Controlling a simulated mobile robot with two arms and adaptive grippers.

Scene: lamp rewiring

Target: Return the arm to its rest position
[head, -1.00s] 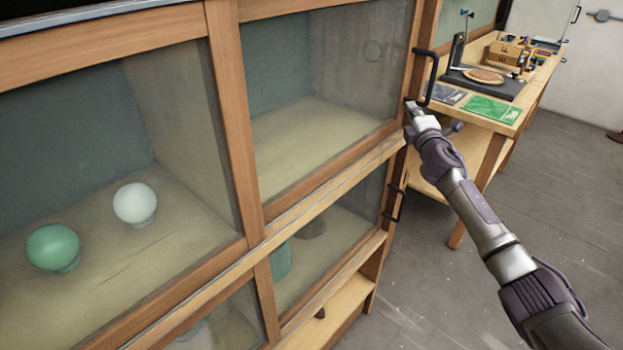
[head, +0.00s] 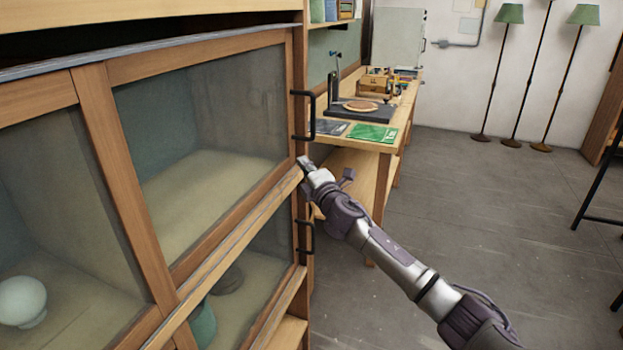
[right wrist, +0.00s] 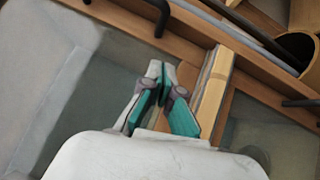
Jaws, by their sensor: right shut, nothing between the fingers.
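My right arm reaches in from the lower right in the head view. My right gripper (head: 304,164) is at the right edge of the glass-fronted cabinet (head: 195,252), between its two black handles. In the right wrist view the right gripper (right wrist: 160,72) has its teal-and-grey fingers together with nothing between them. It is close to the cabinet's wooden rail (right wrist: 213,85); I cannot tell whether it touches. The upper black handle (head: 303,115) is just above it and the lower handle (head: 304,241) below. My left gripper is not in view.
A workbench (head: 384,148) beyond the cabinet holds a stand, a green mat (head: 372,133) and boxes. Floor lamps (head: 509,15) stand by the back wall. A white globe (head: 22,301) sits behind the glass. The grey floor (head: 480,230) at right is largely clear.

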